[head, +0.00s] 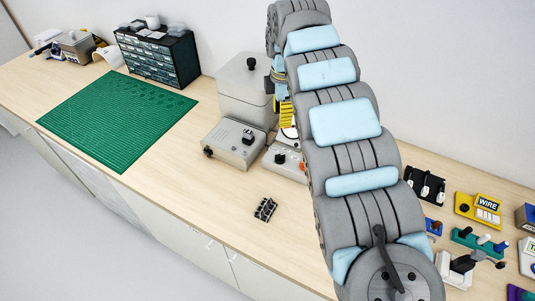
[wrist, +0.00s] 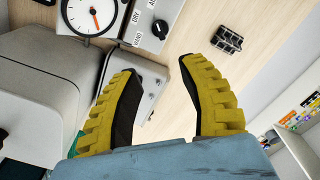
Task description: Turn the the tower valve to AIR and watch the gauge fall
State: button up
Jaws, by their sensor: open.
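In the wrist view, a round white gauge (wrist: 92,14) with an orange needle stands at the top left, partly cut off by the frame. Beside it is a pale labelled panel (wrist: 145,50) with a black knob (wrist: 160,29), which I take to be the valve. The lettering is only partly readable, and I cannot tell the knob's setting. My gripper (wrist: 160,66) is open and empty, its yellow-backed fingers apart. The knob shows beyond the fingertips and apart from them. In the head view, my arm hides most of the gripper and part of the gauge (head: 289,133).
A tall grey box (head: 246,91) and a low grey box with a knob (head: 234,143) stand close by. A small black rack (head: 265,209) sits on the bench in front. A green mat (head: 118,117) and drawer cabinet (head: 158,56) are left. Several labelled devices crowd the right.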

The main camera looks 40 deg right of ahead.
aim_at(280, 155)
notch_tip(280, 155, down, 17)
jog(key=shift+r+p, duration=0.1)
jog(key=shift+p, duration=0.9)
grip_shut()
